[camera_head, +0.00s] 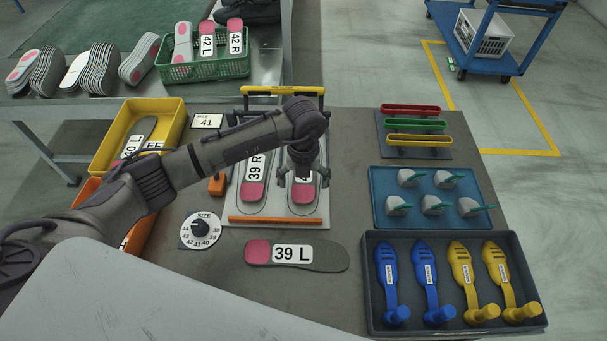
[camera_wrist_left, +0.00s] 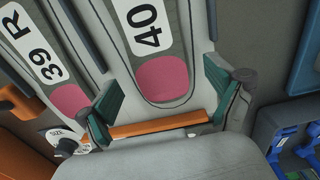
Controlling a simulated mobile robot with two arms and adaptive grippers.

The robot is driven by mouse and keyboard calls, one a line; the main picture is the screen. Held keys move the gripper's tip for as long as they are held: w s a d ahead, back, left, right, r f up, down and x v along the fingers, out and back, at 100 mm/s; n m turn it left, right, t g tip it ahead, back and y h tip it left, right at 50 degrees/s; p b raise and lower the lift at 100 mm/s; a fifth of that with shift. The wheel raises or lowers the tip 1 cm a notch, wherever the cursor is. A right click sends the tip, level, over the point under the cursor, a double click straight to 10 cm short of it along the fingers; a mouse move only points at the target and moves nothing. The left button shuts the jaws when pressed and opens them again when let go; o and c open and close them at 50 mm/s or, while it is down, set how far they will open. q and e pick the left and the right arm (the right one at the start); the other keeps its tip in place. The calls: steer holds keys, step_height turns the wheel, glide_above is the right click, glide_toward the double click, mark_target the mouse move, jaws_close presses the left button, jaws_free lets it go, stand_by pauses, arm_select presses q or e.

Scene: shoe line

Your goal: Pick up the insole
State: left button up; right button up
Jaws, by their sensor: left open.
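My left gripper (camera_head: 304,178) is open above the right slot of a light grey fixture (camera_head: 232,212). Below it lies a grey insole with a pink heel (camera_head: 302,194). Its label reads 40 in the left wrist view (camera_wrist_left: 164,78), where it lies between the two green-padded fingers (camera_wrist_left: 165,103), with none of it gripped. A 39 R insole (camera_head: 254,192) lies in the left slot. A 39 L insole (camera_head: 318,256) lies loose on the table in front of the fixture. My arm hides part of the fixture. My right gripper is out of view.
An orange bar (camera_head: 276,219) edges the fixture's front, and a yellow handle (camera_head: 283,90) stands behind. A size dial (camera_head: 200,230) is at left. A dark tray (camera_head: 370,300) of blue and yellow tools and a blue tray (camera_head: 378,200) stand at right. A yellow bin (camera_head: 178,112) is back left.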

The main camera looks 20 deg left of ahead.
arm_select(q)
steer(key=shift+f, duration=0.7)
steer(key=c, duration=1.1)
steer(key=shift+r, duration=0.15)
steer(key=shift+c, duration=0.2)
